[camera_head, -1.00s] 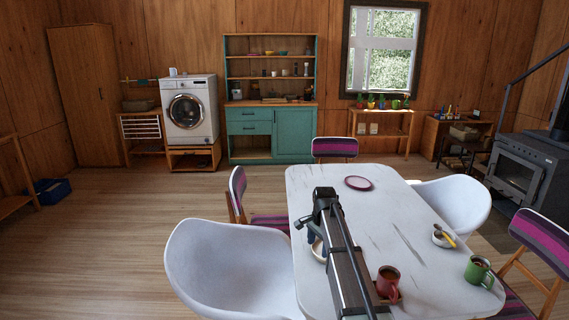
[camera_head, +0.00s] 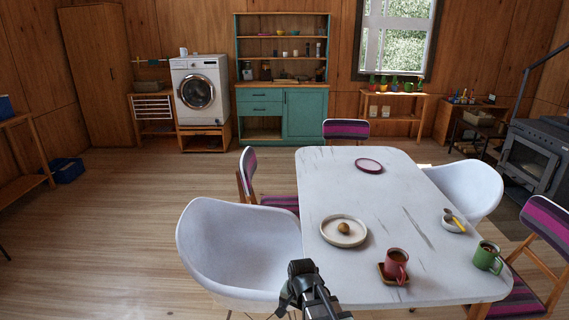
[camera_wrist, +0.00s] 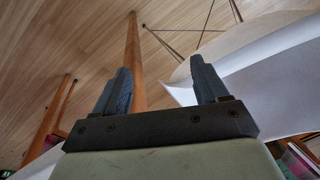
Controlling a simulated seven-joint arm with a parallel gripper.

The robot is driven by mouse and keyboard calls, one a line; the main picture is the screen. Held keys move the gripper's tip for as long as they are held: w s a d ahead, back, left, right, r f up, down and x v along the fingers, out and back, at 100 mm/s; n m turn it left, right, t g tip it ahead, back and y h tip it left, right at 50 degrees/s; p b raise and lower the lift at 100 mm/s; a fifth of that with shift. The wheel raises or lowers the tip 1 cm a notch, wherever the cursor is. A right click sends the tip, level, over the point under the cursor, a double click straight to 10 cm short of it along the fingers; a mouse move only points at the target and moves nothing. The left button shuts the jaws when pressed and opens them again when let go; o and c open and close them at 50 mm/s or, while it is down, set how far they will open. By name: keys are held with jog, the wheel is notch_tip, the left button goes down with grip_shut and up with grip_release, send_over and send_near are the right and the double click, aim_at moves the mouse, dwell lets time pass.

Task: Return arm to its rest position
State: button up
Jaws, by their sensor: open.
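My gripper shows in the wrist view (camera_wrist: 160,88), its two dark fingers spread apart with nothing between them. In the head view my arm is folded low at the table's near edge, and the fingertips are hidden there. The white table (camera_head: 390,200) stands just beyond my arm. In the wrist view the gripper is below tabletop height, with a wooden table leg (camera_wrist: 133,60) and the plank floor behind the fingers.
A white shell chair (camera_head: 235,245) stands close left of my arm.

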jog(key=s+d+f+n+g, duration=0.1)
jog(key=s+d+f, duration=0.25)
jog(key=f, duration=0.25)
jog(key=s+d+f+g, duration=0.1)
jog(key=s+d+f, duration=0.1)
jog(key=s+f, duration=0.25)
jog(key=s+d+f+n+g, duration=0.1)
jog(key=s+d+f+g, duration=0.1)
jog(key=s+f, duration=0.4)
jog(key=s+d+f+n+g, duration=0.1)
jog(key=s+f, duration=0.5)
jog(key=s, duration=0.6)
jog(key=s+d+f+n+g+h, duration=0.1)
jog(key=s+d+f+g, duration=0.2)
jog(key=s, duration=0.6)
notch_tip(320, 180, down, 4)
jog(key=shift+s+d+r+n, duration=0.2)
jog(key=shift+s+d+n, duration=0.15)
jog(key=shift+d, duration=0.85)
